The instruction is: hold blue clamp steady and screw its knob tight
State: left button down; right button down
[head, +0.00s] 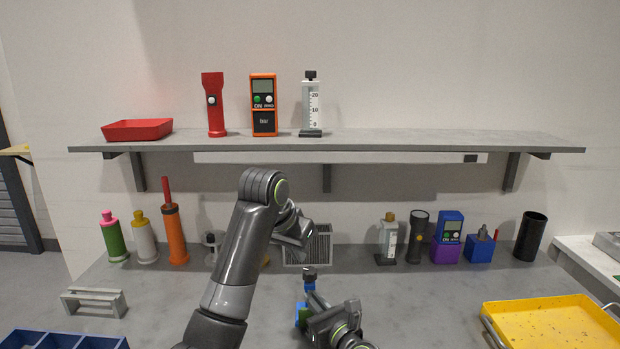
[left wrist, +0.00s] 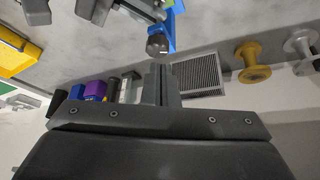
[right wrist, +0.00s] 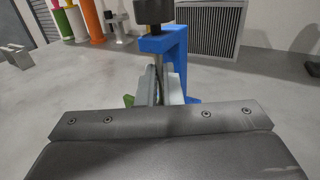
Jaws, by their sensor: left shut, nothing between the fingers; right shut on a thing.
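The blue clamp (head: 300,313) stands upright low in the middle of the head view, partly hidden by my right gripper (head: 312,312). Its dark knob (head: 309,272) is on top. My right gripper is shut on the clamp; the right wrist view shows the blue frame (right wrist: 176,60), the knob (right wrist: 154,10) and the metal screw at the fingers (right wrist: 155,85). My left gripper (head: 304,236) is above and behind the knob, shut and empty. In the left wrist view the knob (left wrist: 157,45) lies just beyond the shut fingertips (left wrist: 160,72), seemingly apart from them.
A grey slatted box (head: 312,247) stands behind the clamp. Bottles and tools line the wall, including an orange one (head: 176,240) and a black cup (head: 530,236). A yellow tray (head: 550,325) is at right, a blue bin (head: 60,340) at left. A shelf (head: 360,143) runs above.

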jog(key=shift+r, duration=0.1)
pick_arm(q)
notch_tip(320, 180, down, 6)
jog(key=shift+s+d, duration=0.15)
jog(key=shift+d, duration=0.2)
dwell(0.4)
jog(key=shift+w+d, duration=0.15)
jog(key=shift+w, duration=0.2)
dwell(0.6)
jog(key=shift+w+a, duration=0.15)
jog(key=shift+a, duration=0.05)
jog(key=shift+s+a, duration=0.1)
jog(key=shift+s, duration=0.1)
notch_tip(320, 180, up, 6)
jog(key=shift+s, duration=0.15)
dwell(0.7)
jog(key=shift+a, duration=0.1)
